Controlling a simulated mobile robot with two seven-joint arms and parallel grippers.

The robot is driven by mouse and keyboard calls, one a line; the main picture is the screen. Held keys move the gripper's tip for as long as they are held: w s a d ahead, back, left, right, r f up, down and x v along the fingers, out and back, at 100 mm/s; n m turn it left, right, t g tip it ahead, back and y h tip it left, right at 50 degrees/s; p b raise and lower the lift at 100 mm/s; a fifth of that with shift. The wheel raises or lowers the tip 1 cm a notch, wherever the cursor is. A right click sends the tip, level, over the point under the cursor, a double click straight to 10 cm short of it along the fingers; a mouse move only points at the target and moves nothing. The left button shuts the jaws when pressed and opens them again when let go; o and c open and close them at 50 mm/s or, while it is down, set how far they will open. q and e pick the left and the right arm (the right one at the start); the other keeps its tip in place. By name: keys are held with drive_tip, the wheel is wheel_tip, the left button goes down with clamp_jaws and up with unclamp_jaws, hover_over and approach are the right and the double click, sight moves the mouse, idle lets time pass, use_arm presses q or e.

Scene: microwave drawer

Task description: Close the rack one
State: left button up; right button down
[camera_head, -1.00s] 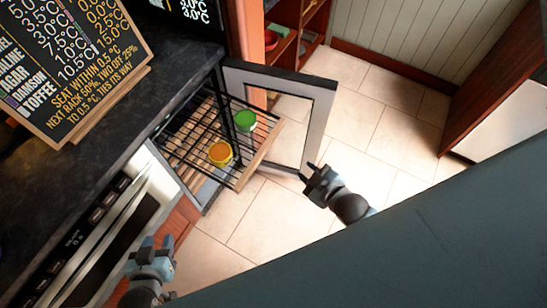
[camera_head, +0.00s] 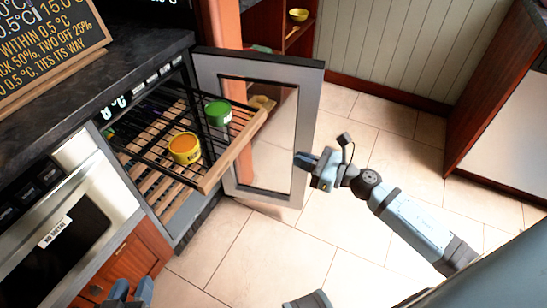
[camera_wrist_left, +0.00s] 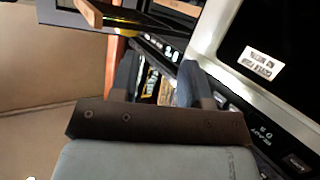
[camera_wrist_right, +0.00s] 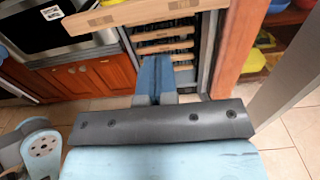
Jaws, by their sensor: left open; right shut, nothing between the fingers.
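The pulled-out rack (camera_head: 232,153) is a dark wire shelf with a wooden front edge, jutting from the cooler cabinet under the counter. A green-lidded jar (camera_head: 218,112) and a yellow-orange jar (camera_head: 185,149) stand on it. The rack's wooden front also shows at the top of the right wrist view (camera_wrist_right: 130,14). My right gripper (camera_head: 303,160) is shut and empty, to the right of the rack and apart from it. In its wrist view the fingers (camera_wrist_right: 154,78) are together below the rack front. My left gripper (camera_head: 130,291) is open and empty at the bottom, in front of the oven.
The cooler's glass door (camera_head: 305,120) stands open behind the rack. More wooden-fronted racks (camera_wrist_right: 165,47) sit inside the cabinet. An oven (camera_head: 75,220) is at left, with a chalkboard (camera_head: 50,40) on the counter. Tiled floor (camera_head: 270,255) is clear in front.

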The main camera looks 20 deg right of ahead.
sight(247, 139)
drive_tip(key=p+x, duration=0.1)
drive_tip(key=x, duration=1.1)
drive_tip(key=shift+w+a, duration=0.1)
use_arm(q)
drive_tip(key=shift+s+a+f+g+y, duration=0.15)
drive_tip(key=shift+s+a+f+g, duration=0.1)
drive_tip(key=shift+f, duration=0.15)
drive_tip(key=shift+s+a+f+g+y, duration=0.15)
drive_tip(key=shift+a+f, duration=0.1)
drive_tip(key=shift+f, duration=0.15)
use_arm(e)
drive_tip(key=shift+w+a, duration=0.4)
drive_tip(key=shift+w, duration=0.15)
